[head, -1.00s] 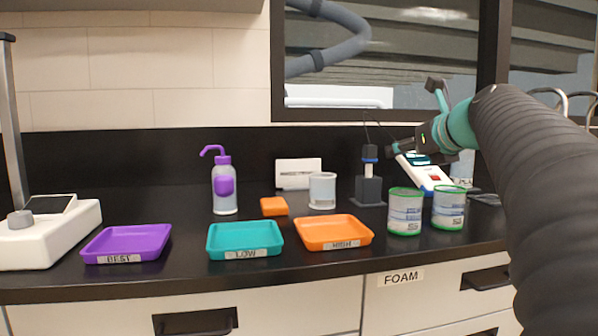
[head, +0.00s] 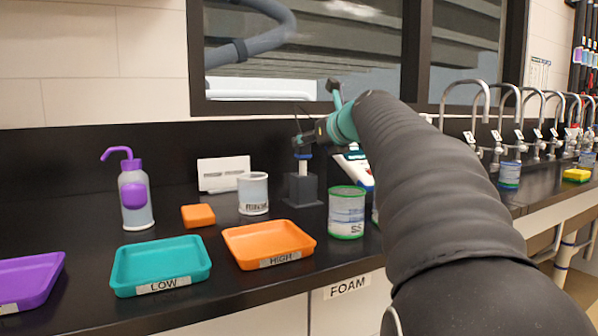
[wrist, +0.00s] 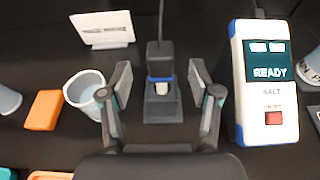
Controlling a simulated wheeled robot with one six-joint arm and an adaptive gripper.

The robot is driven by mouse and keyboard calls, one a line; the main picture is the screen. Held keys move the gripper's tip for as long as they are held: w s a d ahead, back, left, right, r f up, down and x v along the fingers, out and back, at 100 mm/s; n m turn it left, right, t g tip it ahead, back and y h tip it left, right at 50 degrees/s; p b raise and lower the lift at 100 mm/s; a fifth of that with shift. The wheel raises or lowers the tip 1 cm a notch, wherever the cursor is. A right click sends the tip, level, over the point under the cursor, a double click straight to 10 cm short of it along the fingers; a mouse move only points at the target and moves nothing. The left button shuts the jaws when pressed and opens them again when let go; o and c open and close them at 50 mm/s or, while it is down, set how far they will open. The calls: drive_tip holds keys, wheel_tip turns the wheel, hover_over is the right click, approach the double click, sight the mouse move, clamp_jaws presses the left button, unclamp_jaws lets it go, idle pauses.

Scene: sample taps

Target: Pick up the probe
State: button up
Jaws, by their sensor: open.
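The probe (wrist: 159,58) stands upright in its dark grey holder block (wrist: 162,108), with a blue ring and a white part below its dark top. A cable runs up from it. In the wrist view my gripper (wrist: 160,82) is open, with one finger on each side of the probe and holder, apart from both. In the head view the probe (head: 303,167) shows only in part, in its holder (head: 303,190), and my gripper (head: 308,138) is near its top; my arm hides some of this area.
A meter reading READY (wrist: 266,80) stands right of the holder. A white card (wrist: 103,29) stands behind. Labelled trays (head: 160,265) and a green-rimmed cup (head: 347,213) are nearer the counter's front.

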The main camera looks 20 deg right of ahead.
sight(306, 146)
drive_tip(key=shift+f+x, duration=0.15)
drive_tip(key=shift+x, duration=1.2)
drive_tip(key=shift+f+x, duration=0.15)
drive_tip(key=shift+x, duration=1.15)
drive_tip(key=shift+s, duration=0.15)
drive_tip(key=c, duration=1.2)
